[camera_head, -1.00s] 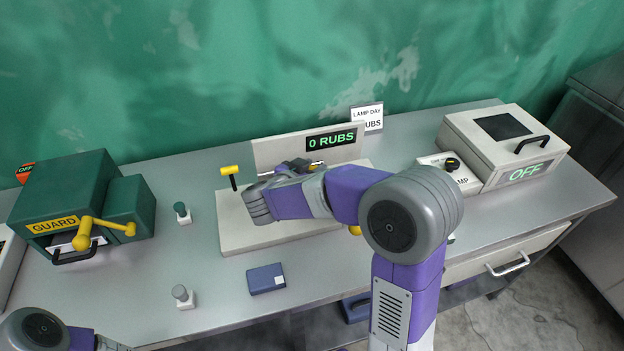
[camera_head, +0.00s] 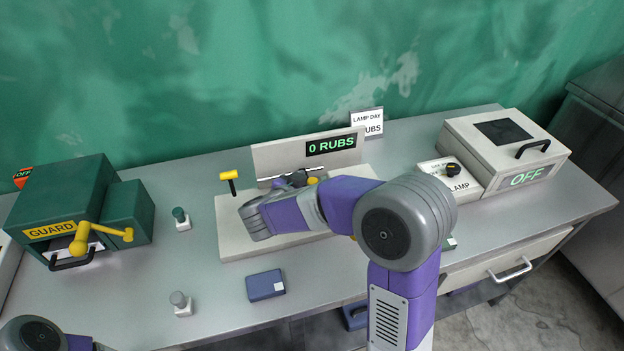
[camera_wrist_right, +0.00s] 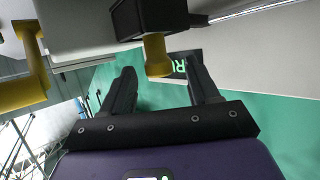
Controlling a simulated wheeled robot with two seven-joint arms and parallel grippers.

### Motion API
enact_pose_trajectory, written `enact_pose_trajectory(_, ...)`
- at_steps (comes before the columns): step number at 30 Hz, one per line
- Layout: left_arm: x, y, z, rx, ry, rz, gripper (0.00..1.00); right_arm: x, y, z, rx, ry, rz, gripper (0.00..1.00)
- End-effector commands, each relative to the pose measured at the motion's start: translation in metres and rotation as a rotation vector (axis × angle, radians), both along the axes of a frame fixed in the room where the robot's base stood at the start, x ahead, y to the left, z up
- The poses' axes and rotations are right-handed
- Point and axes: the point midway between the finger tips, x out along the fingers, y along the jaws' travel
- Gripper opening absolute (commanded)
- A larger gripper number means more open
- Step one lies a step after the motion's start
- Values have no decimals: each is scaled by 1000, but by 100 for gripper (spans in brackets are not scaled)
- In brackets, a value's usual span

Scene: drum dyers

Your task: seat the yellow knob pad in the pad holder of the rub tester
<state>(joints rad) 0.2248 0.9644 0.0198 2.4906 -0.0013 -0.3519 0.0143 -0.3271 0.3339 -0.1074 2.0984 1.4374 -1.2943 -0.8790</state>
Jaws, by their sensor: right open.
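The rub tester (camera_head: 229,237) is a pale base with a back panel reading 0 RUBS and a yellow T-handle (camera_head: 230,175) at its left. In the right wrist view, a yellow knob (camera_wrist_right: 157,58) sticks out of a dark block (camera_wrist_right: 150,18) on the tester. I cannot tell whether its pad is fully seated. My right gripper (camera_wrist_right: 161,66) is open, its fingertips on either side of the knob with gaps. My left gripper is out of view; only part of that arm shows.
A green-knobbed piece (camera_head: 181,218) and a grey-knobbed piece (camera_head: 180,303) stand left of the tester. A blue box (camera_head: 266,285) lies in front. A green machine (camera_head: 75,205) with a yellow crank is at left, a lamp cabinet (camera_head: 505,150) at right.

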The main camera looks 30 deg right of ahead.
Motion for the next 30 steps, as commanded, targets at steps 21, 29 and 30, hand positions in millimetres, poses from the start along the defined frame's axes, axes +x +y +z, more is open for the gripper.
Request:
enact_pose_trajectory(21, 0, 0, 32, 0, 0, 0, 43, -52, 85, 42, 0, 0, 1, 60)
enact_pose_trajectory(29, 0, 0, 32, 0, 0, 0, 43, -52, 85, 42, 0, 1, 0, 60)
enact_pose_trajectory(30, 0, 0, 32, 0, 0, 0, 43, -52, 85, 42, 0, 1, 0, 60)
